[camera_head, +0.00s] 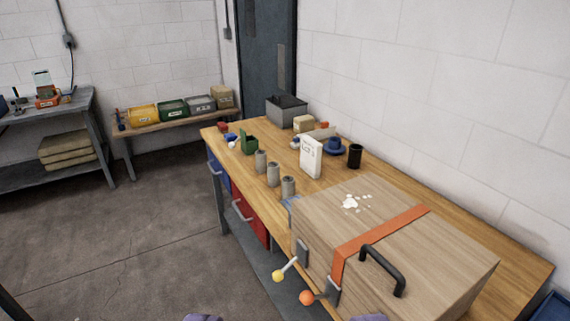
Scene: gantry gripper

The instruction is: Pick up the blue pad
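No blue pad can be made out for certain in the head view. A dark blue round item (335,147) sits behind the white box. A sliver of lighter blue (287,203) shows at the left edge of the large wooden case (420,235), mostly hidden by it. My gripper (286,317) shows only as two purple-grey tips at the bottom edge, wide apart, with nothing seen between them. It is well short of all these blue items.
Grey cylinders (273,174), a white box (311,157) and a black cup (355,156) crowd the bench. The floor at left is clear.

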